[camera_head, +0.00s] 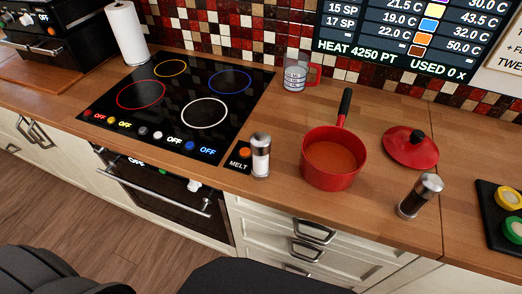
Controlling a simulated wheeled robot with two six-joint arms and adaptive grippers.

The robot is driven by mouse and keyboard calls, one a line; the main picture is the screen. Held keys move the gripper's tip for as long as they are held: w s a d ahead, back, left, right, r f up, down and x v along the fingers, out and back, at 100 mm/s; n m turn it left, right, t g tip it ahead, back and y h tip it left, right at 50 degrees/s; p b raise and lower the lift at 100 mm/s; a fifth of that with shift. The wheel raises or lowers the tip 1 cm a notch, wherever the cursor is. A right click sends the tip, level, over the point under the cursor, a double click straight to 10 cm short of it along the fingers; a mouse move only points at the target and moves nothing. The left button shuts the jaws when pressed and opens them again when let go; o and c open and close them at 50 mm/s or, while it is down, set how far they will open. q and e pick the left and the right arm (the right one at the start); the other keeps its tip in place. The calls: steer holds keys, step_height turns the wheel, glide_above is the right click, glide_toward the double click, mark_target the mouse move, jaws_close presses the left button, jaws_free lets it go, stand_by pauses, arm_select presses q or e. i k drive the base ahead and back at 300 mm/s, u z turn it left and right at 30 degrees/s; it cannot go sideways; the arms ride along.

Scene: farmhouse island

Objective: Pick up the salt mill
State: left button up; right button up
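The salt mill (260,158), with a silver top and a clear body showing white contents, stands upright on the wooden counter (285,205). It is near the counter's front edge, just right of the black MELT button panel (238,158). A second mill (415,198), with a silver top and dark contents, stands farther right near the front edge. Neither of my grippers can be seen, and nothing touches the salt mill except the counter.
A red saucepan (333,168) with orange-brown contents stands right of the salt mill, its handle pointing back. The red lid (411,148), measuring cup (296,75), black cooktop (178,105), paper roll (127,35) and black tray (490,225) surround it. Drawers and an oven (165,195) lie below.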

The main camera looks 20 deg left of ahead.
mark_target(260, 165)
steer(key=z, duration=0.55)
steer(key=k, duration=1.2)
steer(key=u, duration=1.7)
steer(key=i, duration=0.5)
